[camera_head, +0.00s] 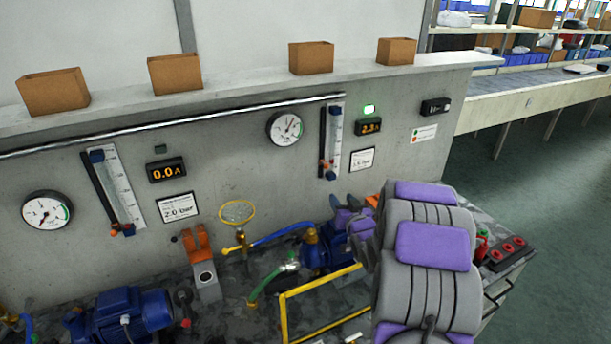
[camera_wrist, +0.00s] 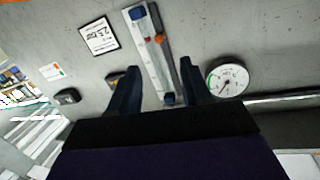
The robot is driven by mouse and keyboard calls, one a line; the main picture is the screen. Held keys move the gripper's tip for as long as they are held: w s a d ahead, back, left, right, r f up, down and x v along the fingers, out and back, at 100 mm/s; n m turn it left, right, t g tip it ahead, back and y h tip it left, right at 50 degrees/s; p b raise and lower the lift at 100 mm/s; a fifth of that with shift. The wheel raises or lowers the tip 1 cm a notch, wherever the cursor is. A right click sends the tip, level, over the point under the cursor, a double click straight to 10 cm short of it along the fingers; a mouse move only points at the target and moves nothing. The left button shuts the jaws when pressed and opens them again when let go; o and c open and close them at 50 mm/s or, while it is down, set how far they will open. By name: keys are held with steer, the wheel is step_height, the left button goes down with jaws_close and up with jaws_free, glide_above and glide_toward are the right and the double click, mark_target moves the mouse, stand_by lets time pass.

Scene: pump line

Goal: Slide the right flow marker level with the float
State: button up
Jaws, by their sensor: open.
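The right flow meter (camera_head: 336,140) is on the wall, a white scale with blue ends beside a dark rail. It also shows upside down in the wrist view (camera_wrist: 152,60). The orange flow marker (camera_wrist: 158,38) sits on the dark rail; in the head view the marker (camera_head: 322,164) is near the meter's lower end. A small red float (camera_wrist: 146,39) shows in the white scale, close to the marker's height; exact alignment is too small to tell. My gripper (camera_wrist: 159,60) is open and empty, its fingers appearing either side of the meter. Contact cannot be told.
A round gauge (camera_head: 285,129) is left of the meter, an amber display (camera_head: 369,127) and a label (camera_head: 362,159) to its right. A pipe (camera_head: 180,124) runs along the wall. Below are a blue pump (camera_head: 318,252) and a yellow frame (camera_head: 284,315). Another flow meter (camera_head: 117,185) is farther left.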

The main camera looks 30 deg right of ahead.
steer(key=t+b, duration=0.1)
glide_toward(327, 168)
steer(key=b+x, duration=0.1)
steer(key=x, duration=0.6)
steer(key=shift+w+f, duration=0.1)
steer(key=shift+w, duration=0.25)
steer(key=shift+w+d, duration=0.5)
steer(key=shift+d, duration=0.15)
steer(key=shift+c, duration=0.6)
steer(key=shift+a, duration=0.5)
steer(key=c, duration=0.4)
steer(key=shift+d, duration=0.1)
jaws_close()
